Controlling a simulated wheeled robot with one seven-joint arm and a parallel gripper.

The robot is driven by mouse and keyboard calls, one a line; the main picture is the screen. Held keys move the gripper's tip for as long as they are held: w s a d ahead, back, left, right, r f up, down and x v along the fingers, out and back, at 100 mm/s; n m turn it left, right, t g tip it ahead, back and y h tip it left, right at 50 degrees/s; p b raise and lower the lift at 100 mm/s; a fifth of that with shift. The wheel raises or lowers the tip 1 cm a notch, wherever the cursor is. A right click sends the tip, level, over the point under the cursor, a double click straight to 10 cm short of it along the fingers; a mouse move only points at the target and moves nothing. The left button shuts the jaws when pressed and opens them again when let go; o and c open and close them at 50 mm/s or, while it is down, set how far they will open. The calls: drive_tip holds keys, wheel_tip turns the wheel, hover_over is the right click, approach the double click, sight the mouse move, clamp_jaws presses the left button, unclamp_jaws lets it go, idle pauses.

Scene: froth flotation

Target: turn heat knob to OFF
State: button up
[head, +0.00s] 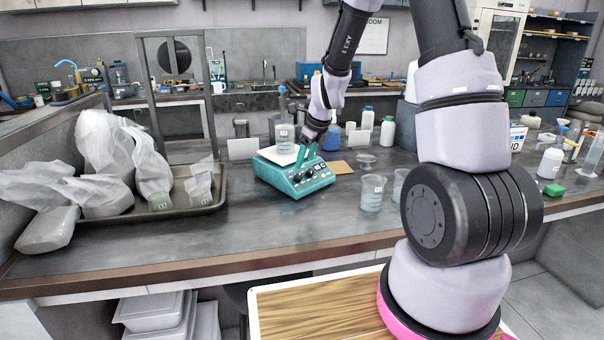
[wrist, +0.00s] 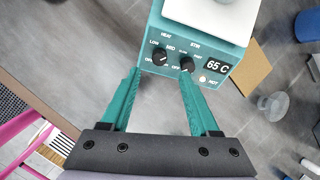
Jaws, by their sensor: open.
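The teal hotplate stirrer (head: 275,177) stands on the bench, its front panel facing me. The dark heat knob (wrist: 160,57) is under the word HEAT, with LOW, MED and OFF marks around it; its exact setting is too small to tell. The stir knob (wrist: 186,65) is to its right. The display (wrist: 215,66) reads 65 C. My gripper (wrist: 160,74) is open and empty. Its teal fingertips are at the front panel, one left of the heat knob and the other by the stir knob in the picture. I cannot tell whether they touch anything.
A beaker (head: 284,138) stands on the hotplate's white top. A tray (head: 190,209) with plastic-covered items lies to the left. Beakers (head: 372,192) stand to the right, and a tan pad (head: 340,167) lies beside the hotplate. The bench in front of the hotplate is clear.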

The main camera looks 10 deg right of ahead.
sight(299, 175)
drive_tip(key=x, duration=0.7)
clamp_jaws()
